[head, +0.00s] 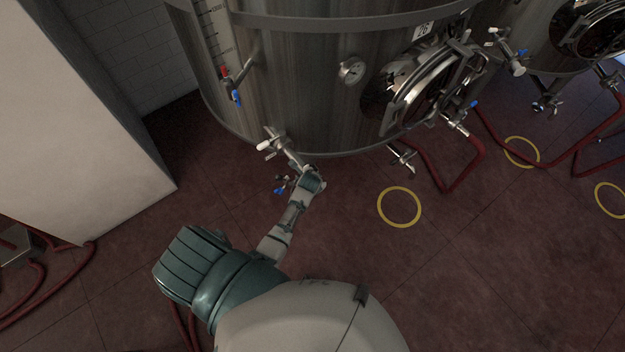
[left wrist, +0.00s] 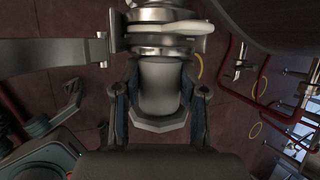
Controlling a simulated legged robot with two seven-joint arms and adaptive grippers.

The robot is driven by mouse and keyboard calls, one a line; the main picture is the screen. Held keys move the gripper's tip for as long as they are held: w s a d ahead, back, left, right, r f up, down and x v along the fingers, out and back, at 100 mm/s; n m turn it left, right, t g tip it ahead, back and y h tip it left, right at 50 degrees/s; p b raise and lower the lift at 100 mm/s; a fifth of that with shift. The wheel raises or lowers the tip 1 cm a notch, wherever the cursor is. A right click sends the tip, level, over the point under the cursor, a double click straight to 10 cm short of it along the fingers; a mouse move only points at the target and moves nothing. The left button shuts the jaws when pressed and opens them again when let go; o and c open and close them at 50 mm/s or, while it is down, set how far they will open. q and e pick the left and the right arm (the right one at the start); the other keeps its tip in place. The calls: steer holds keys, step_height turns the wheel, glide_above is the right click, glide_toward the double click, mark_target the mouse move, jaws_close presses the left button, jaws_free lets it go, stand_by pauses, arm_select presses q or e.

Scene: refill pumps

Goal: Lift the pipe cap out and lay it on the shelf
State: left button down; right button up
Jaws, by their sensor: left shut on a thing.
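The pipe cap (left wrist: 160,88) shows in the left wrist view as a smooth grey cylinder between my left fingers. My left gripper (left wrist: 158,105) is shut on it from both sides. The cap meets the metal clamp and pipe end (left wrist: 165,38) at the top of that view; I cannot tell whether there is a gap between them. In the head view my left gripper (head: 311,182) is at the end of the low outlet pipe (head: 288,154) of the big steel tank (head: 280,80), and it hides the cap there. My right gripper is not in view.
A white-handled valve (head: 266,145) sits on the outlet pipe close to my gripper. A blue-handled valve (head: 281,188) is just below left. Red hoses (head: 450,180) and a yellow floor ring (head: 399,207) lie right. A pale block (head: 75,120) stands left. No shelf is clearly identifiable.

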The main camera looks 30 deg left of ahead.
arm_select(q)
steer(key=shift+r, duration=0.7)
step_height(320, 180, up, 2)
steer(key=shift+s+r, duration=0.1)
steer(key=shift+s, duration=0.05)
steer(key=s+d, duration=0.4)
steer(key=s, duration=0.3)
steer(key=s+d+r, duration=0.1)
steer(key=s+d, duration=0.3)
steer(key=s, duration=0.2)
steer(key=shift+s+r, duration=0.25)
steer(key=shift+s, duration=0.1)
step_height(320, 180, up, 7)
steer(key=p, duration=0.6)
